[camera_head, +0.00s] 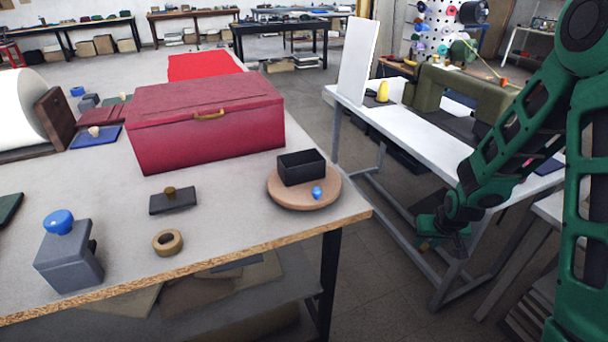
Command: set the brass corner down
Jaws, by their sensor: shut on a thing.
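My green gripper (430,238) is at the right, in the gap between the two tables, apart from both tabletops. It is shut on a small brass-coloured thing (424,245), which looks like the brass corner. Most of that thing is hidden by the fingers, so its shape cannot be made out. On the near table, a round wooden board (279,197) carries a small open black tray (301,168) and a small blue piece (317,193). The inside of the tray looks empty from here.
A large red box (208,123) stands on the near table (225,222). In front are a dark block with a brass knob (173,203), a tape roll (167,242) and a grey block with a blue knob (68,262). A sewing machine (455,95) stands on the white table at right.

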